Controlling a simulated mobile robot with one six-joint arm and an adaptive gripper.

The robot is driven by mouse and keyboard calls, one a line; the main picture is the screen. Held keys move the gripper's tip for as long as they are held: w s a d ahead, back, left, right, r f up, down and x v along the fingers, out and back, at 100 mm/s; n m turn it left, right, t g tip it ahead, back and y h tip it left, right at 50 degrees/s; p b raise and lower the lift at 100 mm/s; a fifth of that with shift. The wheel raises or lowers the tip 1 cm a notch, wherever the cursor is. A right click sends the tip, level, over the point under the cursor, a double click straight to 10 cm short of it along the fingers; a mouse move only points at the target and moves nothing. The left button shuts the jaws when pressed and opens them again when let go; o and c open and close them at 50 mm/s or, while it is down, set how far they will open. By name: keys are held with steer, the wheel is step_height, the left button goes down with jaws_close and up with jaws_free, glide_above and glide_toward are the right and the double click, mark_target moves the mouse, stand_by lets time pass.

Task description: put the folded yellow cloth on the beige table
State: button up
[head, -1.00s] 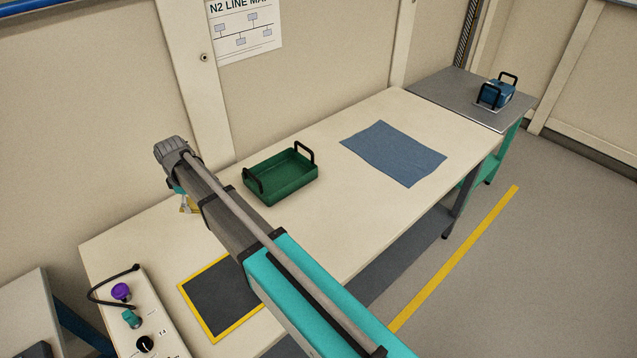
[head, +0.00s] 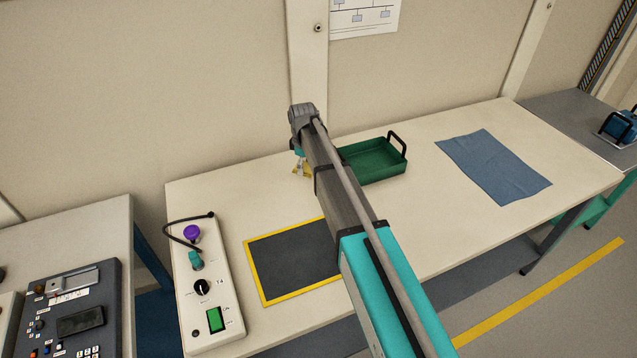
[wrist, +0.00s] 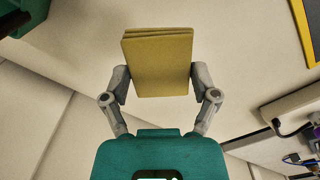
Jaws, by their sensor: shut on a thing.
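The folded yellow cloth (wrist: 158,68) is a small layered block, held between the two fingers of my gripper (wrist: 158,84) in the wrist view. In the head view a little of the cloth (head: 302,171) shows under my gripper (head: 299,156), partly hidden by my arm. It is over the back part of the beige table (head: 430,214), left of the green tray. The table surface (wrist: 245,55) fills much of the wrist view behind the cloth. I cannot tell whether the cloth touches it.
On the table are a green tray (head: 378,172) with black handles, a blue mat (head: 495,168), a yellow-edged dark pad (head: 290,262) and a control box (head: 206,270) with knobs. Bare tabletop lies between tray and pad.

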steer(key=shift+w+d+f+b, duration=0.3)
steer(key=shift+d+f+b, duration=0.1)
steer(key=shift+f+b, duration=0.15)
steer(key=shift+w+d+f+b, duration=0.3)
steer(key=shift+d+f+b, duration=0.1)
steer(key=shift+f, duration=0.3)
steer(key=shift+w+d+f+b, duration=0.3)
steer(key=shift+d+f+b, duration=0.1)
steer(key=shift+f+b, duration=0.15)
steer(key=shift+f, duration=0.1)
steer(key=shift+w+d+f+b, duration=0.2)
steer(key=shift+d+f+b, duration=0.05)
steer(key=shift+f+b, duration=1.7)
steer(key=shift+f, duration=0.1)
steer(key=o, duration=0.7)
